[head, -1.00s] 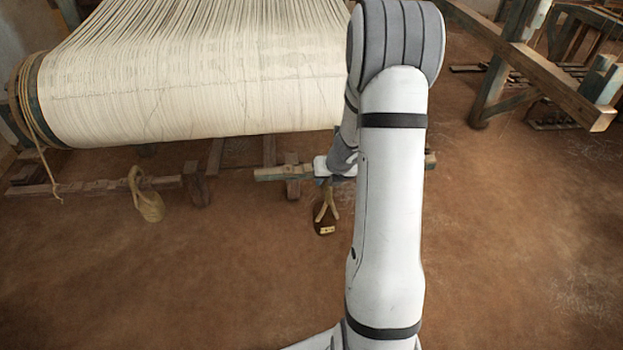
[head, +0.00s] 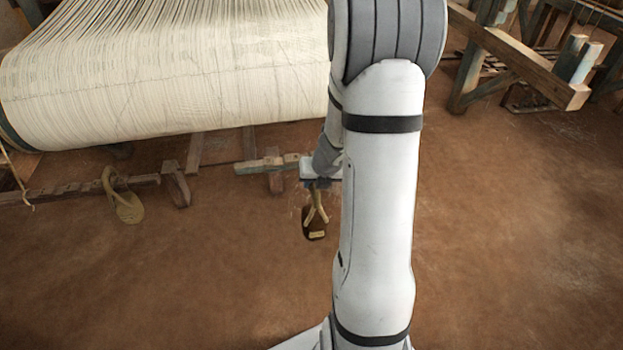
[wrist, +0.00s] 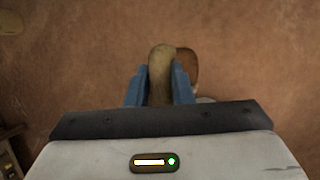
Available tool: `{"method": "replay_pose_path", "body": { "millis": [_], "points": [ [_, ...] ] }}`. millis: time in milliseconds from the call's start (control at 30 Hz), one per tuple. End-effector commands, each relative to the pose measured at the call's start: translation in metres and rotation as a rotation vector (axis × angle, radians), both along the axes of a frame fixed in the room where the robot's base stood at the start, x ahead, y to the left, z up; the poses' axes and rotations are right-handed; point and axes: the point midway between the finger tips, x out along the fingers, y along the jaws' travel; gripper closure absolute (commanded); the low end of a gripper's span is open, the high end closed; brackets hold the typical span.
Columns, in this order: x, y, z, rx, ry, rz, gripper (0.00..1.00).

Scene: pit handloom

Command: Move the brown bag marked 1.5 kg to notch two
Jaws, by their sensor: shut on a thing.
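The dark brown bag (head: 315,230) hangs from my gripper by a pale forked strap. A small pale label is on its front; its marking is too small to read. My gripper (head: 318,185) is shut on the strap, beside the right wooden bar in the picture, partly behind my arm. In the wrist view, the blue fingers (wrist: 158,88) close around the tan strap (wrist: 160,65). Part of the brown bag (wrist: 188,65) shows behind the right finger. The bag hangs apart from the bars as far as I can see. A notched wooden bar (head: 75,187) runs at the left; its notch numbers cannot be read.
A tan looped bag (head: 125,208) hangs on the left bar. The shorter wooden bar (head: 258,166) lies close to my gripper. The large warp roll (head: 170,95) is above the bars. Timber frames (head: 530,65) stand at right. The front floor is clear.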

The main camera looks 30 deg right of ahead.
Motion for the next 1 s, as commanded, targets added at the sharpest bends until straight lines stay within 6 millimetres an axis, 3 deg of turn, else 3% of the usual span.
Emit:
{"method": "replay_pose_path", "body": {
  "millis": [600, 1000],
  "points": [
    [-0.038, 0.011, 0.011, -0.001, -0.005, -0.001, 1.00],
    [-0.045, 0.013, 0.012, -0.002, -0.005, 0.000, 1.00]
  ]
}}
